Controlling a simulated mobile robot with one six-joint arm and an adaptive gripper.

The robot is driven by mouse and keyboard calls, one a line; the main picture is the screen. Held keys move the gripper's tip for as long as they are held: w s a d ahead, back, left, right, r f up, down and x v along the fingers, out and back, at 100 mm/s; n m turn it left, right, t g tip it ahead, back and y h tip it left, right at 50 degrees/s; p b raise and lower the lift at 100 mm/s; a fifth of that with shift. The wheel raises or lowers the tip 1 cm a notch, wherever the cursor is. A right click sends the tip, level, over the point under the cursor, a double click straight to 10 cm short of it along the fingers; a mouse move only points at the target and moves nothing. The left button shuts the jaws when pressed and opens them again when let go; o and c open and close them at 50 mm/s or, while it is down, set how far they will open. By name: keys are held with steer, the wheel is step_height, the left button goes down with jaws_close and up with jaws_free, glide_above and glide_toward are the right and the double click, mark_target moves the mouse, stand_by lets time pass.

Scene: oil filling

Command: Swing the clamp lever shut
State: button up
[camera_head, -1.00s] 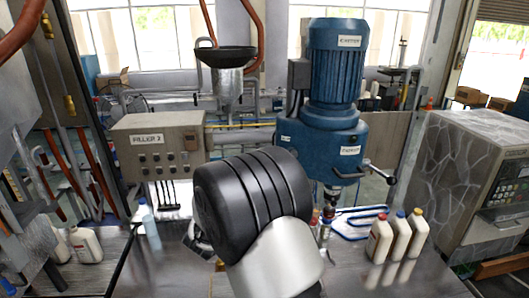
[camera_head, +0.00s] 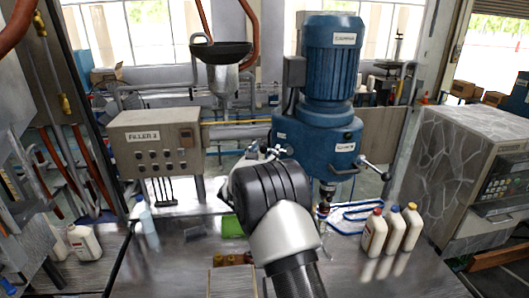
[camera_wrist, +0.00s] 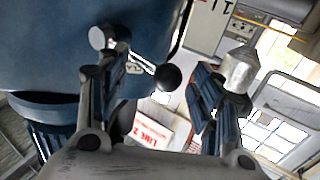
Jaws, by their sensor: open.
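The blue machine (camera_head: 318,130) has a motor on top and stands at the back of the bench. A lever ending in a black ball knob (camera_wrist: 168,77) shows in the wrist view close to the machine's blue body (camera_wrist: 65,45). My gripper (camera_wrist: 172,58) is open, with one finger on each side of the knob. The knob appears between the fingers, but I cannot tell its depth or whether anything touches. In the head view my dark wrist hides most of the gripper.
White bottles (camera_head: 392,231) and a blue frame (camera_head: 350,216) stand on the bench at right. Small brown-topped containers (camera_head: 232,259) and a green item (camera_head: 232,226) lie near my arm. The FILLER 2 control box (camera_head: 157,143) is at left. A grey cabinet (camera_head: 470,185) stands far right.

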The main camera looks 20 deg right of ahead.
steer(key=shift+c, duration=0.2)
steer(key=c, duration=0.6)
steer(key=shift+c, duration=0.2)
